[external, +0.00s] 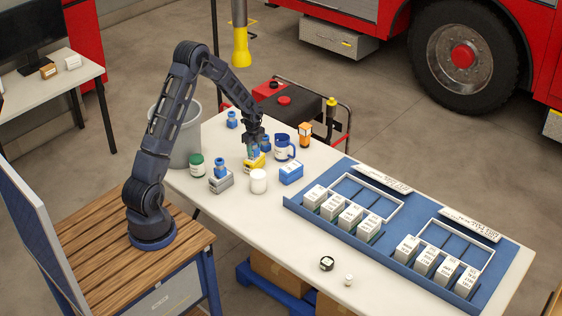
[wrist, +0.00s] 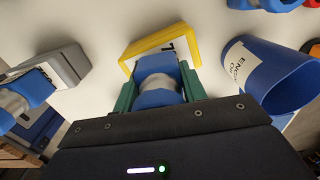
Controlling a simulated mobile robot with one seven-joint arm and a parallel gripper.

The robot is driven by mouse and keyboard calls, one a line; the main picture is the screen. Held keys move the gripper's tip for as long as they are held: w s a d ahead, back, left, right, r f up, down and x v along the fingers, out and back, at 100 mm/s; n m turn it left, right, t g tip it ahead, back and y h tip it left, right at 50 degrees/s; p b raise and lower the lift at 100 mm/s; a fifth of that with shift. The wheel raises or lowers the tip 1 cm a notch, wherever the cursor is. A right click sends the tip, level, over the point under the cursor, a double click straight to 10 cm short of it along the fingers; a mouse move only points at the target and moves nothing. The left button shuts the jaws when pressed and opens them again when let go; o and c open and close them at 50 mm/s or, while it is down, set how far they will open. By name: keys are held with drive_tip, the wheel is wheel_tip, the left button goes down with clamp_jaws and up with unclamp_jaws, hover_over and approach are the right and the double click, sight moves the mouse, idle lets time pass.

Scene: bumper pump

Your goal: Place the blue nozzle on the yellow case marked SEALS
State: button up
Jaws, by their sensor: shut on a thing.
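My gripper (external: 255,142) is shut on a blue nozzle with a silver-grey collar, which shows between green fingers in the wrist view (wrist: 157,82). The yellow case (external: 255,164) stands on the table directly below my gripper. In the wrist view the yellow case (wrist: 191,36) lies just beyond the nozzle, its white label mostly hidden, so its word cannot be read. The nozzle is at or just above the case top; I cannot tell whether they touch.
A grey case (external: 221,184) bearing another blue nozzle (external: 220,169) stands left. The table's front middle is mostly clear.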

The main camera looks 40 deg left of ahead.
drive_tip(key=shift+f, duration=0.5)
drive_tip(key=shift+f, duration=0.1)
drive_tip(key=o, duration=1.1)
